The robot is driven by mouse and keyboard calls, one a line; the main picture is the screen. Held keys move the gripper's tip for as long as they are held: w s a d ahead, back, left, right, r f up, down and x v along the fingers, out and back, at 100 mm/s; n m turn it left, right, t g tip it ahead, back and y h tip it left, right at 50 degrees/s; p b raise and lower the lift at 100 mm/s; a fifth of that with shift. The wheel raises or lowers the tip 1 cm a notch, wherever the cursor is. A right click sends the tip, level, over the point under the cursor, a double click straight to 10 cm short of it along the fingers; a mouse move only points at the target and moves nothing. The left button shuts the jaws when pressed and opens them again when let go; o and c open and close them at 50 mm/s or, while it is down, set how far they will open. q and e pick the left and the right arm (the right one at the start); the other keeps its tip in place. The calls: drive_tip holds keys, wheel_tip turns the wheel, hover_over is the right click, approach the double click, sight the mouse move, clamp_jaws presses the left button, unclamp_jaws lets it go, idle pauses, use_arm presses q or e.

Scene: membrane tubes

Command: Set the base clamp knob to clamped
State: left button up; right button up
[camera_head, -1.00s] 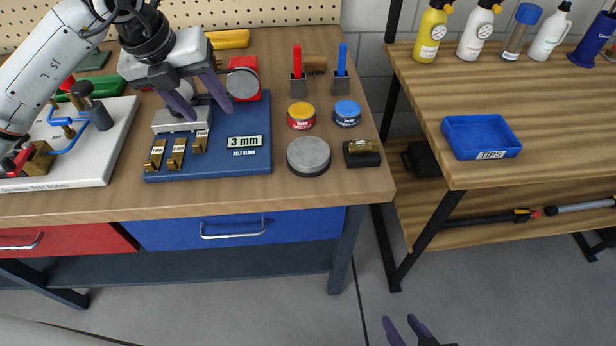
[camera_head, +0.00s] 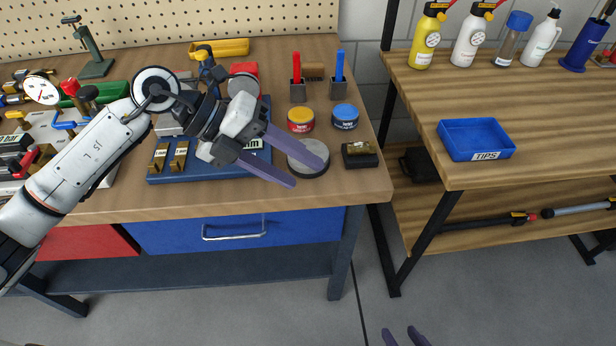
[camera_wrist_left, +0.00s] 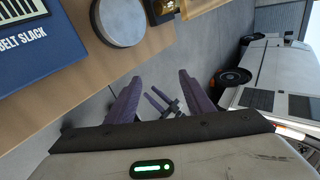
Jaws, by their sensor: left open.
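I cannot tell for sure which part is the base clamp knob. A grey round disc on a red block (camera_head: 244,72) stands behind the blue belt slack board (camera_head: 190,172), partly hidden by my left arm.
Red (camera_head: 301,119) and blue (camera_head: 345,116) tins and a black block with a brass top (camera_head: 360,154) stand at the right of the bench. A green stand (camera_head: 92,50) is at the back left. A second table (camera_head: 480,100) is across a gap.

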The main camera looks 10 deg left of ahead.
use_arm(q)
drive_tip(key=shift+s+d+r+h, duration=0.15)
drive_tip(key=shift+s+d+h, duration=0.35)
drive_tip(key=shift+d, duration=0.3)
drive_tip(key=shift+s+d+r+h, duration=0.15)
drive_tip(key=shift+s+d+h, duration=0.35)
drive_tip(key=shift+d, duration=0.25)
use_arm(e)
drive_tip(key=shift+s, duration=0.35)
